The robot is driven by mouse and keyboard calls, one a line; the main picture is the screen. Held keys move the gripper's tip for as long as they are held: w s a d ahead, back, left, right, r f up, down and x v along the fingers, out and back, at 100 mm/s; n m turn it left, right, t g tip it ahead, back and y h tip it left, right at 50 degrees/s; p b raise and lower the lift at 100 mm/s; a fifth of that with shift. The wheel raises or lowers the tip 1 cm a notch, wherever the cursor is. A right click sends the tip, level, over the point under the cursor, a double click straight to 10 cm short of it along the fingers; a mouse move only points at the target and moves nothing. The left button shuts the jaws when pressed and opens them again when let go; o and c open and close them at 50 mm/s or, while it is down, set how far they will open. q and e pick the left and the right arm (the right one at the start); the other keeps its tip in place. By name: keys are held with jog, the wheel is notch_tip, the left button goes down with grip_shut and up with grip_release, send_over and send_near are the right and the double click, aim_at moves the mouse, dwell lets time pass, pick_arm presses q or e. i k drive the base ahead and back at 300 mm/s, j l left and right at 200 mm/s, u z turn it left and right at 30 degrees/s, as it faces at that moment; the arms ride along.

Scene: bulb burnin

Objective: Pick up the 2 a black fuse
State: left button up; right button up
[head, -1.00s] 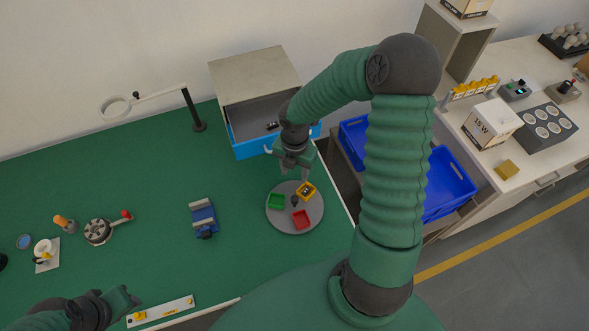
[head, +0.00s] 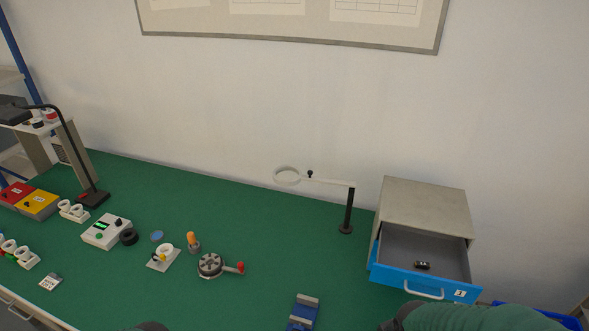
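A small dark part (head: 422,265), which may be the black fuse, lies on the floor of the open drawer (head: 423,286). It is too small for me to read any rating. The drawer has a blue front with a white handle and a label, and it sticks out of a grey cabinet (head: 425,207) at the right of the head view. My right arm shows at the bottom right edge, below the drawer front, but its gripper fingers are out of the picture. Only a dark bit of my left arm shows at the bottom edge; its gripper is not visible.
A magnifier on a stand (head: 347,212) is left of the cabinet. A blue-grey vise-like block (head: 303,313) sits at the bottom. A round fixture with a red knob (head: 211,265), a meter box (head: 106,232) and a lamp (head: 92,197) stand further left.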

aim_at(418, 264)
jog(key=z, duration=0.4)
jog(key=l+z, duration=0.1)
jog(key=z, duration=0.3)
jog(key=i+z, duration=0.1)
jog(key=z, duration=0.3)
